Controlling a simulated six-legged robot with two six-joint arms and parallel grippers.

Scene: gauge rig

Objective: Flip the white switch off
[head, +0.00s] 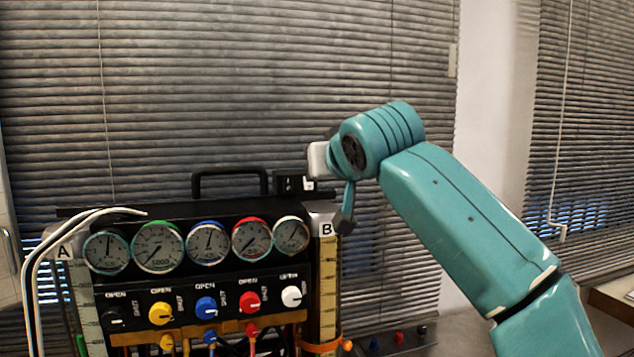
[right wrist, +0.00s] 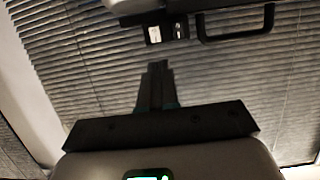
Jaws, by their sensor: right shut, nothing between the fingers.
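A small black switch box (head: 290,185) stands on top of the gauge rig, just right of the carry handle. In the right wrist view the white switch (right wrist: 154,34) shows on it, beside a dark switch (right wrist: 181,30). Whether it is on or off is too small to tell. My right gripper (head: 343,221) points down, to the right of the box and near the rig's top right corner. In the right wrist view its fingers (right wrist: 157,68) are shut and empty, apart from the white switch. My left gripper is not in view.
The gauge rig (head: 220,273) has a row of gauges and coloured knobs, including a white knob (head: 291,296). A black handle (head: 230,172) rises from its top. White tubes (head: 38,245) curve on the left. Blinds (head: 250,80) hang behind.

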